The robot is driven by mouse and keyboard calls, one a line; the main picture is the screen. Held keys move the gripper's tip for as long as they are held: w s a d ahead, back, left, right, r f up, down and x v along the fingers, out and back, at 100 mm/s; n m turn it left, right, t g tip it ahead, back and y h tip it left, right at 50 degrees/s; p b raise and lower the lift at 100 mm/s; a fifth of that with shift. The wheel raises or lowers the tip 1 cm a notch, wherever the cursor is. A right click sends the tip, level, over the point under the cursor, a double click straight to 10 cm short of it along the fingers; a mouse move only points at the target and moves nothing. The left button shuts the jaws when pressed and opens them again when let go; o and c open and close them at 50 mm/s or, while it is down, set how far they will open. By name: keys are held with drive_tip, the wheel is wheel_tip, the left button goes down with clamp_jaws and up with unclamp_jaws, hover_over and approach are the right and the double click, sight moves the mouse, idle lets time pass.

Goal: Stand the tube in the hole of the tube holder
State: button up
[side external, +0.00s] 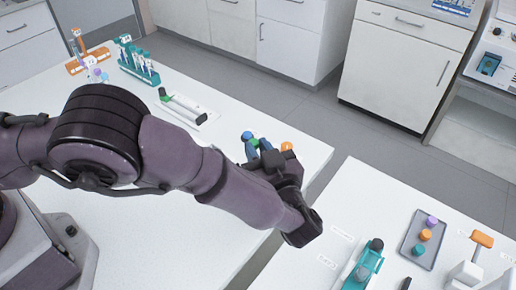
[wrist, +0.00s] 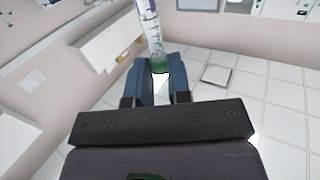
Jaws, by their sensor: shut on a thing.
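My gripper (wrist: 160,78) has blue fingers shut on the green end of a clear tube (wrist: 150,30) in the wrist view. The tube's body reaches away from the fingers, with dark markings on it and its far end cut off by the frame. In the side view my gripper (side external: 256,147) is near the right edge of the left table, and the tube is mostly hidden there. A teal rack (side external: 140,72) with several tubes and an orange rack (side external: 88,60) stand at the back left. I cannot tell which thing is the tube holder.
A white device with a dark end (side external: 185,109) lies on the left table (side external: 130,240). A small orange thing (side external: 287,146) shows beside my gripper. The right table carries a teal device (side external: 362,270) and a grey tray (side external: 411,251) with coloured caps. A gap separates the tables.

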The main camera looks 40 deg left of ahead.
drive_tip(key=shift+f, duration=0.6)
idle(0.6)
drive_tip(key=shift+f, duration=0.3)
drive_tip(key=shift+f, duration=0.15)
drive_tip(key=shift+f, duration=0.15)
drive_tip(key=o, duration=0.8)
drive_tip(key=shift+o, duration=0.2)
drive_tip(key=v, duration=1.3)
